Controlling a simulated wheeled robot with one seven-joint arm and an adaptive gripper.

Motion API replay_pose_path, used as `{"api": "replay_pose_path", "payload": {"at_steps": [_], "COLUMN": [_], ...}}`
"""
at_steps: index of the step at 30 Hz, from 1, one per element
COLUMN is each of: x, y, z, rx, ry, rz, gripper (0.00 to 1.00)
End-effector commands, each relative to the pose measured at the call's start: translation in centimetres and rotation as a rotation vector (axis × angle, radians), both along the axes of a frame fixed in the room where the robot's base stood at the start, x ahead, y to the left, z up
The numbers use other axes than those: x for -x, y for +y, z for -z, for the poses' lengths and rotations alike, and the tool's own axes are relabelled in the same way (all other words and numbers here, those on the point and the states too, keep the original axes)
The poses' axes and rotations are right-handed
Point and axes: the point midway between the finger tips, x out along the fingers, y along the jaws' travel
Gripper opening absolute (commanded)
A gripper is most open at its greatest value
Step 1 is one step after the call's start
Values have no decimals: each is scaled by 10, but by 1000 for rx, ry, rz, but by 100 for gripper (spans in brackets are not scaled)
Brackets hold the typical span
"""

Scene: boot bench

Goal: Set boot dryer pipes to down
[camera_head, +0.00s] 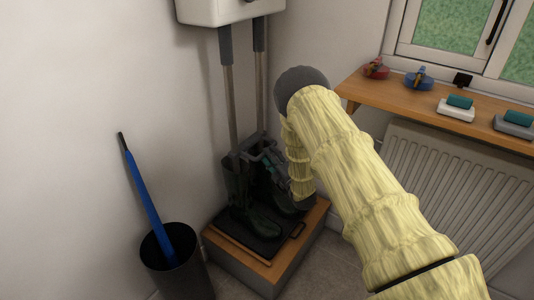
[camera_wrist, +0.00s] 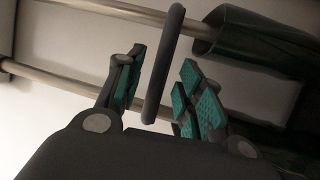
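The boot dryer (camera_head: 232,8) is a white box high on the wall. Two metal pipes (camera_head: 232,95) with dark upper sleeves run down from it towards the dark green boots (camera_head: 262,222). In the wrist view the pipes (camera_wrist: 120,12) cross sideways, and one end of the upper pipe meets a dark boot opening (camera_wrist: 212,28). A dark rounded bar (camera_wrist: 160,75) crosses in front of the pipes. My gripper (camera_wrist: 160,92) is open, with teal pads on both sides of this bar and visible gaps. In the head view my arm partly hides the boots and gripper.
The boots stand on a dark tray (camera_head: 250,243) on a low wooden-topped plinth (camera_head: 285,262). A dark bin (camera_head: 178,268) with a blue-handled tool (camera_head: 148,200) stands at left. A wooden shelf (camera_head: 400,98) with small items and a radiator (camera_head: 440,165) are at right.

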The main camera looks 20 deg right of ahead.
Motion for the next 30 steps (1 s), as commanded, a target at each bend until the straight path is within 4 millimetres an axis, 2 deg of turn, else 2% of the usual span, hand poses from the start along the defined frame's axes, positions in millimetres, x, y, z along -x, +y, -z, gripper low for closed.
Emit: {"api": "replay_pose_path", "payload": {"at_steps": [9, 15, 21, 30], "x": [55, 76, 83, 84], "y": [-15, -21, -23, -23], "z": [10, 14, 15, 15], "rx": [1, 0, 0, 0], "ry": [2, 1, 0, 0], "rz": [0, 0, 0, 0], "gripper": [37, 37, 37, 37]}}
